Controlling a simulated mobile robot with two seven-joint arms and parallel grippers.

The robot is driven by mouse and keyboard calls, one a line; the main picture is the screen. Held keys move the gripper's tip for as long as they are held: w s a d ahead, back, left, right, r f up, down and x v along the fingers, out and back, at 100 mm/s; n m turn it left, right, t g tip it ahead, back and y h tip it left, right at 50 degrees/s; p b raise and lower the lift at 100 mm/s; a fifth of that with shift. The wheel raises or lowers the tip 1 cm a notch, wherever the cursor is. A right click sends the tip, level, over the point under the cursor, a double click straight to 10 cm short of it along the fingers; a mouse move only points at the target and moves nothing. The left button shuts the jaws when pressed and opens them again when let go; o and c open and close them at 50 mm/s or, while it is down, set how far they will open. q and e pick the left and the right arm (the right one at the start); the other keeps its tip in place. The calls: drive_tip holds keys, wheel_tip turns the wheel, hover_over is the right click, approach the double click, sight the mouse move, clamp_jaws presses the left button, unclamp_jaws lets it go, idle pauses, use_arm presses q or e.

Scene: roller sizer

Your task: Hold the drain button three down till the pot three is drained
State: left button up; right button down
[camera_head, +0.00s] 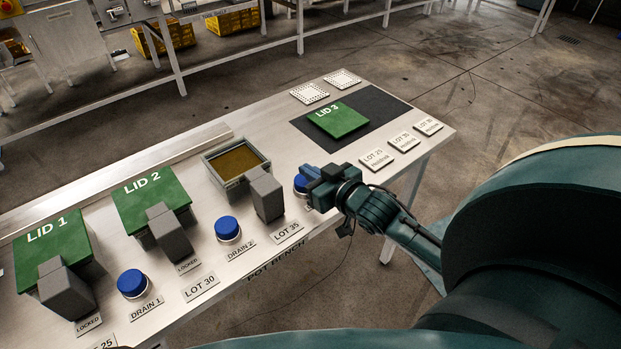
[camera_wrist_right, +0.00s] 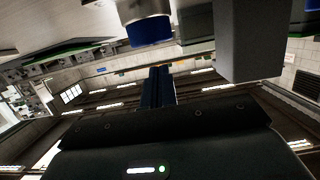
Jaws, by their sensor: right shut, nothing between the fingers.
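Drain button three (camera_head: 300,183) is a blue round button at the bench's front edge, partly hidden by my right gripper. My right gripper (camera_head: 318,178) is shut and empty, close beside and over the button. In the right wrist view, a blue button (camera_wrist_right: 150,30) shows just beyond the shut fingertips (camera_wrist_right: 160,70), with a small gap in the picture. I cannot tell whether the button is pressed. Pot three (camera_head: 215,165) is open and holds brownish-yellow contents; its level is hard to judge. Lid 3 (camera_head: 338,121) is green and lies off the pot. My left gripper is not in view.
A grey block (camera_head: 266,194) stands between pot three and the button, and looms in the right wrist view (camera_wrist_right: 250,40). Drain 2 button (camera_head: 227,228) and drain 1 button (camera_head: 132,283) sit to the left. Lids 1 and 2 cover their pots. A dark mat (camera_head: 378,103) lies under Lid 3.

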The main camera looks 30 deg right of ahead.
sight(304, 183)
drive_tip(key=shift+f, duration=1)
wheel_tip(304, 183, down, 2)
drive_tip(key=shift+s+f, duration=0.15)
drive_tip(key=shift+f, duration=0.1)
idle(2.5)
